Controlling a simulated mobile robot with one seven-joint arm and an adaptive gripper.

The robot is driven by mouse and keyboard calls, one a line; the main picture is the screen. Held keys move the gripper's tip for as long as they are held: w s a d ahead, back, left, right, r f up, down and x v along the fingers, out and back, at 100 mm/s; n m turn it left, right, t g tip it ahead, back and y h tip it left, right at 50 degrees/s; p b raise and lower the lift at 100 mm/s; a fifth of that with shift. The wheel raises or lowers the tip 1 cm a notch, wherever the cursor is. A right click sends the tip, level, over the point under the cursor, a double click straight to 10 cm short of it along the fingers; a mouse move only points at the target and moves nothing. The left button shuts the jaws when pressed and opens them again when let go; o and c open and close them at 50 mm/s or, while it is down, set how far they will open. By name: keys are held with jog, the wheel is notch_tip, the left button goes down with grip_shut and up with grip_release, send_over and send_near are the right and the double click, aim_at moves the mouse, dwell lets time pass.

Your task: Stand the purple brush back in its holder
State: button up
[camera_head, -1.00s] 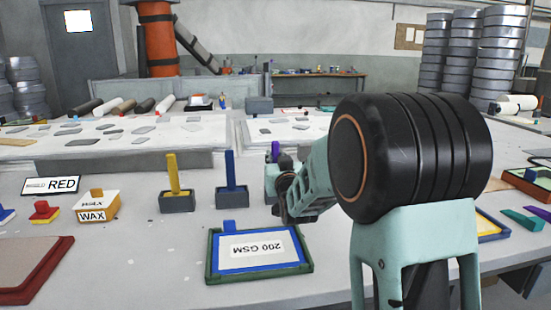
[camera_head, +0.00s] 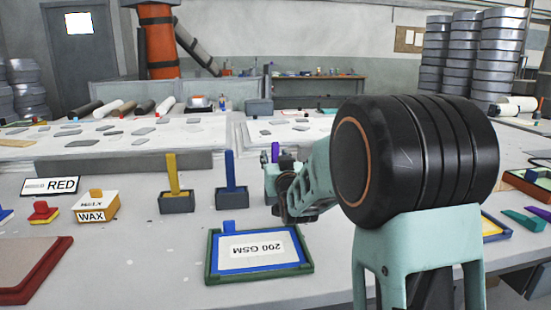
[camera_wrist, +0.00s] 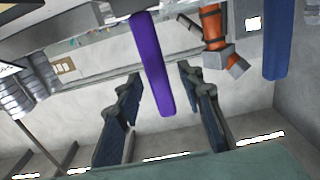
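The purple brush (camera_head: 275,152) shows as a short upright bit of handle just above my gripper (camera_head: 273,180) in the head view; its lower part and whatever it stands in are hidden behind the gripper. In the wrist view the purple brush (camera_wrist: 152,65) is a long bar running between the two fingers of my gripper (camera_wrist: 158,78). The fingers are apart, with visible space on both sides of the bar, so my gripper looks open. I cannot tell which holder is the purple brush's own.
A yellow brush (camera_head: 172,174) and a blue brush (camera_head: 230,170) stand upright in dark holders to the left. The blue handle also shows in the wrist view (camera_wrist: 279,40). A green-framed 200 GSM tray (camera_head: 212,268) lies in front. A WAX box (camera_head: 98,205) is further left.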

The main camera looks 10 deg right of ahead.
jog(key=s, duration=1.2)
